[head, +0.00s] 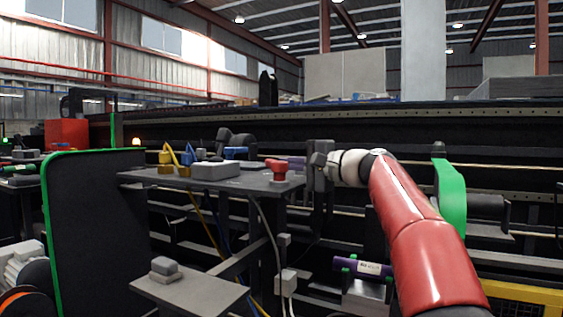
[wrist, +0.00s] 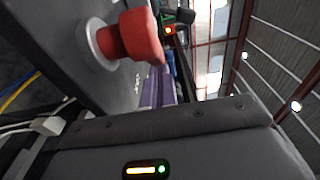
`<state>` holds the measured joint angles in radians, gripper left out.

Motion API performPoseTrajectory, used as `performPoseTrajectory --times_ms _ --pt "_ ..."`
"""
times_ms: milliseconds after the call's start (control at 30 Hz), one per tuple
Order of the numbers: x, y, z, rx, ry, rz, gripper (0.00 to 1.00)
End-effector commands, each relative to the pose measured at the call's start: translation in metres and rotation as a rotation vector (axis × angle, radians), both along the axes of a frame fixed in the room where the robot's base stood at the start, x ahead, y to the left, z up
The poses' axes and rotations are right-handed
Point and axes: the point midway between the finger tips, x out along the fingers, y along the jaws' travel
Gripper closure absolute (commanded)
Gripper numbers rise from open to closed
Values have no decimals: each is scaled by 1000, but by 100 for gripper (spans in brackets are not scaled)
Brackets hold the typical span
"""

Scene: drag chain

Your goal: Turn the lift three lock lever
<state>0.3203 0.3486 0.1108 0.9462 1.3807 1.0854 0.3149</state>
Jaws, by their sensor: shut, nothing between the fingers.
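A red knob (head: 277,167) stands on the right end of a dark shelf (head: 225,183). In the wrist view the red knob (wrist: 140,37) is large at the upper left, on a pale round collar on a grey face. I cannot tell whether it belongs to the lift three lock lever; no part is clearly readable as that lever. My gripper (head: 319,163) is at the end of my red arm, just right of the knob and apart from it in the head view. It is shut and empty. Its fingertips are not clear in either view.
A grey box (head: 215,171) and yellow fittings (head: 167,160) sit on the shelf left of the knob. Cables hang below it. A purple labelled roller (head: 362,267) lies lower right. A dark green-edged panel (head: 95,220) stands at left. Long dark rails run behind.

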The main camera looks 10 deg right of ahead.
Motion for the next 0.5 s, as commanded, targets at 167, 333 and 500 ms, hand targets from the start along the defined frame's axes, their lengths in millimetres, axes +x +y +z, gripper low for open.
performPoseTrajectory --times_ms 167,333,500 --pt "2 4 0 0 0 1 100" --pt "4 7 0 1 1 0 100" --pt "5 8 0 1 1 0 100"
